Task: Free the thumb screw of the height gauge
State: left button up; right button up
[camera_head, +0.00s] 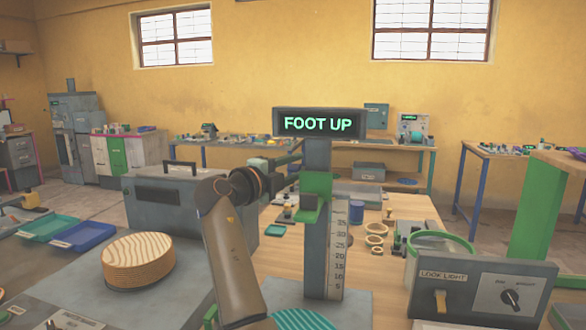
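The height gauge is a grey column (317,250) with a white number scale (338,255) and a dark display (318,123) on top reading "FOOT UP". A green slider (316,190) sits on the upper part of the column. I cannot make out the thumb screw; it may be hidden at the slider.
A ribbed green disc (302,320) lies at the column's front. A switch panel (482,288) and a green-rimmed bowl (440,243) are at right.

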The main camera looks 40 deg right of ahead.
grip_shut()
pick_arm(q)
jog(key=shift+r, duration=0.15)
dwell(0.4)
